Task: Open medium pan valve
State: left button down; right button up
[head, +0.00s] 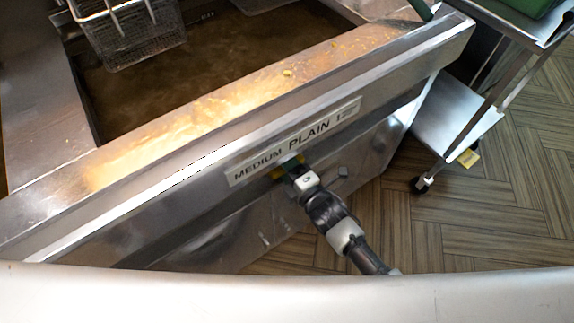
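The frying range's steel front carries a white label (310,133) reading MEDIUM and PLAIN. My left gripper is out of view.
A pan of brown oil (165,85) lies behind the front ledge (215,118), with a wire fry basket (128,35) at its upper left. A wheeled steel cart (455,115) stands at the right. Wood-patterned floor (490,200) is open at the lower right.

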grip_shut()
dwell(0.3)
jog(key=shift+m, duration=0.3)
jog(key=m+p, duration=0.1)
jog(key=m, duration=0.2)
jog(key=m+p, duration=0.1)
jog(key=m, duration=0.9)
jog(key=shift+p, duration=0.3)
jog(key=shift+m, duration=2.1)
